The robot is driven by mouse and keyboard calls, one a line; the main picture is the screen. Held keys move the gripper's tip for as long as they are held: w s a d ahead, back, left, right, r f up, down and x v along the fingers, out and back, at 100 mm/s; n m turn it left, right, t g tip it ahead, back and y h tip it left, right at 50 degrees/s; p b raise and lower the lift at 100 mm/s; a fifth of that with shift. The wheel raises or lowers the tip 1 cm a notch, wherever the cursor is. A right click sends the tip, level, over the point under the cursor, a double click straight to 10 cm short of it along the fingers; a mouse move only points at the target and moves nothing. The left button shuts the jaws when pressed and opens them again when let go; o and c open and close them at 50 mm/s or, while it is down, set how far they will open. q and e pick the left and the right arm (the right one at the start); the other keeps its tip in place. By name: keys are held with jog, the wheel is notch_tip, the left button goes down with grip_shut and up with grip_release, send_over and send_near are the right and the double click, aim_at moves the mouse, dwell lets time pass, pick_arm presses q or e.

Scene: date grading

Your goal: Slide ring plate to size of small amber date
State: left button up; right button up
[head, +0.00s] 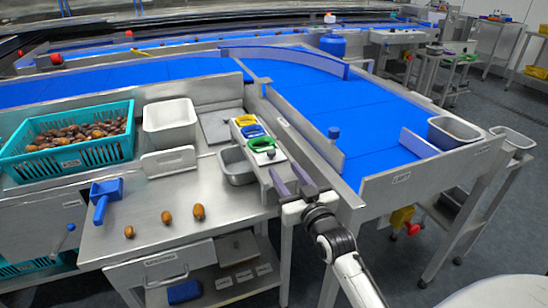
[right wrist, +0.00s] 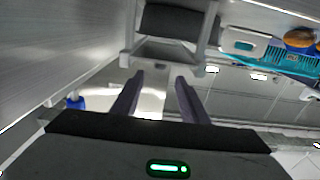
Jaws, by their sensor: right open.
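The ring plate (head: 251,131) is a narrow strip with yellow, blue and green rings and a dark knob at its near end, on a metal rail. My right gripper (head: 288,172) is open and empty at the near end of this rail, just short of the knob. Its two dark fingers also show apart in the right wrist view (right wrist: 156,95). Three dates lie on the steel bench: a small amber one (head: 129,232), a brown one (head: 166,217) and a larger one (head: 198,211). My left gripper is not in view.
A teal crate of dates (head: 68,160) and a white bin (head: 169,124) stand at the back left. A blue scoop (head: 105,198) lies on the bench. A grey tray (head: 237,165) sits beside the rail. A blue conveyor (head: 330,115) runs to the right.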

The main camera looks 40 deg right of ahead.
aim_at(273, 156)
jog(key=x, duration=0.7)
jog(key=shift+w, duration=0.35)
grip_shut()
